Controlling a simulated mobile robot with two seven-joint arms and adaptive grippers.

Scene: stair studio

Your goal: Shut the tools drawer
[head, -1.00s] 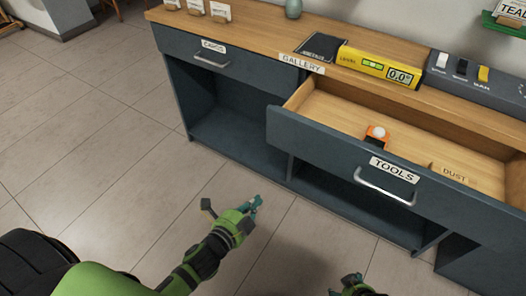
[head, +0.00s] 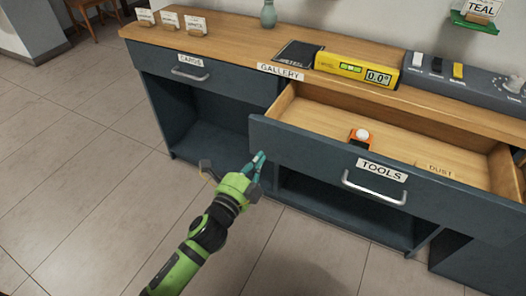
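The tools drawer (head: 300,150) is pulled out of the wooden-topped cabinet. Its dark front carries a TOOLS label (head: 381,170) and a silver bar handle (head: 374,190). Inside lies an orange item with a white ball (head: 361,137), beside a DUST marking. My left gripper (head: 233,168) is in front of the drawer's left end, just below the front's left edge in the picture. Its fingers are spread with nothing between them. I cannot tell whether the teal fingertip touches the drawer front. My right gripper is out of view.
The closed CARDS drawer (head: 190,75) is at the left. On the countertop (head: 225,50) are a yellow level (head: 350,68), a dark pad (head: 298,54), a switch panel (head: 470,80), a vase (head: 268,14) and small cards. Open shelves lie below. The tiled floor (head: 80,170) at left is clear.

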